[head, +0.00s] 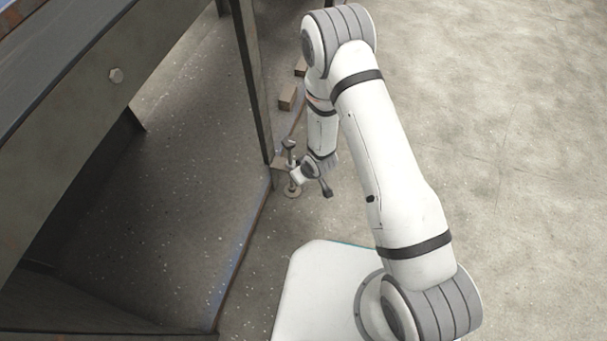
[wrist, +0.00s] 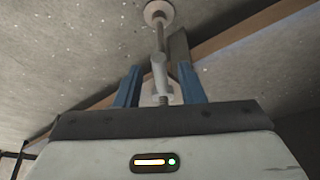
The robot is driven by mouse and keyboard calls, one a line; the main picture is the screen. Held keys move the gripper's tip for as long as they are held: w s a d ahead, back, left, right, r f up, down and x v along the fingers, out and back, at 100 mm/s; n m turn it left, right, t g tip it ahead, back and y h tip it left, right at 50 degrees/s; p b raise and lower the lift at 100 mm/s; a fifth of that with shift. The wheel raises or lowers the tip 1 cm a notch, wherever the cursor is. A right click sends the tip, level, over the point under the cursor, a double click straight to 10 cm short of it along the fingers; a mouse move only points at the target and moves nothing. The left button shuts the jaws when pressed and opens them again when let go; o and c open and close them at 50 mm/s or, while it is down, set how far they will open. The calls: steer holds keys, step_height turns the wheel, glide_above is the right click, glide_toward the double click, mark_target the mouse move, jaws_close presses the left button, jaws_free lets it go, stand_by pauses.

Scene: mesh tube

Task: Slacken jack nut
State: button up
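The jack (head: 290,155) is a slim metal upright with a round foot (head: 292,192) on the floor beside the dark frame's leg. In the wrist view its threaded rod (wrist: 160,42) runs down from a round plate (wrist: 157,12) to a pale metal nut (wrist: 160,78). My gripper (wrist: 160,84) has its blue fingers on either side of the nut, with visible gaps, so it looks open and around the nut, not clamped. In the head view my gripper (head: 297,172) is at the jack, small and partly covering it. Finger contact is not visible.
A dark metal frame with a leg (head: 253,80) stands left of the jack, over a dark speckled surface (head: 170,200). Small wooden blocks (head: 287,97) lie behind the jack. The concrete floor (head: 510,150) on the right is clear.

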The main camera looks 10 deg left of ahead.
steer(key=shift+c, duration=0.3)
jaws_close()
